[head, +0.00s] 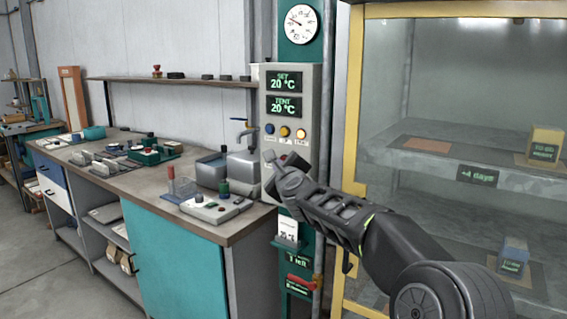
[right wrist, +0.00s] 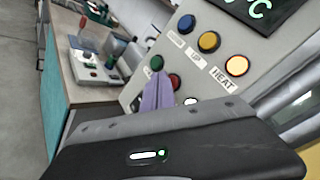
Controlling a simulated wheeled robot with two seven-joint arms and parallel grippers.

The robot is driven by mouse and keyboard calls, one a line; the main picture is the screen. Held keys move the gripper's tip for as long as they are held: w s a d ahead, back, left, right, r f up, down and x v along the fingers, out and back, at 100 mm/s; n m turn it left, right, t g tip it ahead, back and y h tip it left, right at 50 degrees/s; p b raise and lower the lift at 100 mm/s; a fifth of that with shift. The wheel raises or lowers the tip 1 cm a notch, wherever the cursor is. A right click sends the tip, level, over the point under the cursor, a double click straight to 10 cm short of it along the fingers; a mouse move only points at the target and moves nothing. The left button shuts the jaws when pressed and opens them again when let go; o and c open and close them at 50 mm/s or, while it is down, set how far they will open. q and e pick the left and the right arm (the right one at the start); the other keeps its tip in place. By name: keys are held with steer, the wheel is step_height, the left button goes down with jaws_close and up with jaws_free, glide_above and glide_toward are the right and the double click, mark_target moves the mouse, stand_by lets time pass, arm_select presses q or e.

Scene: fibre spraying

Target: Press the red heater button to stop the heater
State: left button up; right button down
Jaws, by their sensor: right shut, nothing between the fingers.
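The grey control panel (head: 313,98) stands beside the glass cabinet, with two displays reading 20 °C. In the right wrist view its upper row holds a blue, a yellow and a glowing orange round piece (right wrist: 237,65), the last above a HEAT label. Below are a green button (right wrist: 156,62), a red button (right wrist: 174,82) and a white one (right wrist: 192,100). My right gripper (head: 271,160) is shut and empty in front of the panel's lower part. Its tip (right wrist: 158,76) appears between the green and red buttons, partly covering the red one; contact cannot be told. My left gripper is not in view.
A workbench (head: 155,186) with several instruments runs along the wall at left. The glass cabinet (head: 352,120) with a yellow frame is close on the right. A round gauge (head: 301,24) hangs above the panel. A card holder (head: 288,243) sits below the panel.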

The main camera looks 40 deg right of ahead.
steer(key=shift+w+d, duration=0.1)
steer(key=shift+d, duration=0.35)
stand_by(0.6)
stand_by(0.4)
steer(key=shift+s+a, duration=0.25)
steer(key=shift+a, duration=0.55)
steer(key=shift+a, duration=0.1)
steer(key=a, duration=0.2)
steer(key=s+a, duration=0.1)
steer(key=a, duration=0.1)
steer(key=shift+s+a+p, duration=0.2)
steer(key=shift+a+p, duration=0.1)
steer(key=shift+n, duration=0.3)
stand_by(0.4)
